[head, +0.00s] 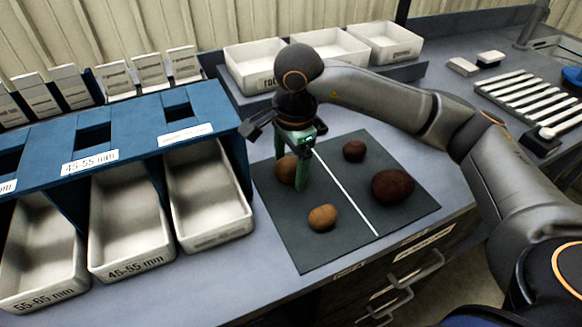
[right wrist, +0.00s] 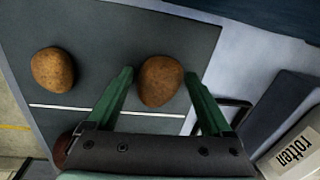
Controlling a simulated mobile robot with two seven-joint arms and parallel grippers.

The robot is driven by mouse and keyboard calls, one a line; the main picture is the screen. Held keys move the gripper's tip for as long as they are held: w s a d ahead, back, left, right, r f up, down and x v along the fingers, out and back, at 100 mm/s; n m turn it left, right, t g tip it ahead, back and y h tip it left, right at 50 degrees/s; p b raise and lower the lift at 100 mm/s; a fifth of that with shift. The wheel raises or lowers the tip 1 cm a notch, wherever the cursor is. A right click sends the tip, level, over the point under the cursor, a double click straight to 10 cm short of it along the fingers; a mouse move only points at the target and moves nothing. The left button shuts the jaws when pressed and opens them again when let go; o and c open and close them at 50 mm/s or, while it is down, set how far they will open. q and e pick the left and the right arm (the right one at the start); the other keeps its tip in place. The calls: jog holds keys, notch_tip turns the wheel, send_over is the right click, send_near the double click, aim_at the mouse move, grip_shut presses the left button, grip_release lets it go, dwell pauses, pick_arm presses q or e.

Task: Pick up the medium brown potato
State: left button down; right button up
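Two brown potatoes lie on the left half of the dark mat (head: 315,250). One brown potato (head: 284,169) is at the far left, partly hidden behind my right gripper (head: 302,185); the other brown potato (head: 322,217) lies nearer the front. In the right wrist view, the first brown potato (right wrist: 160,80) sits between the green fingertips of my right gripper (right wrist: 159,76). The fingers are apart, with narrow gaps beside the potato; contact is not clear. The other brown potato (right wrist: 53,70) lies clear to the left. My left gripper is not in view.
Two dark red potatoes, one small (head: 354,150) and one large (head: 392,186), lie right of the white line. The blue grader (head: 130,130) with labelled trays (head: 208,200) stands left. White bins (head: 255,65) stand behind, including one marked rotten (right wrist: 295,155).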

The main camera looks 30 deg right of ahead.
aim_at(289, 160)
jog(key=c, duration=1.2)
jog(key=shift+r, duration=0.45)
notch_tip(289, 160, up, 2)
jog(key=shift+r, duration=0.1)
jog(key=s+a+r, duration=0.7)
jog(key=s+r, duration=0.3)
jog(key=s, duration=0.2)
jog(key=w+d+f+n, duration=0.1)
jog(key=f+n, duration=0.1)
jog(key=n, duration=0.3)
jog(key=w+d+f+n, duration=0.2)
jog(key=n, duration=0.4)
jog(key=w+d+f+n+g+y, duration=0.1)
jog(key=f+n, duration=0.2)
jog(key=n, duration=0.3)
jog(key=shift+w+d+f, duration=0.1)
jog(key=shift+w+d, duration=0.25)
jog(key=shift+d, duration=0.05)
jog(key=shift+a+n, duration=0.1)
jog(key=shift+n, duration=0.2)
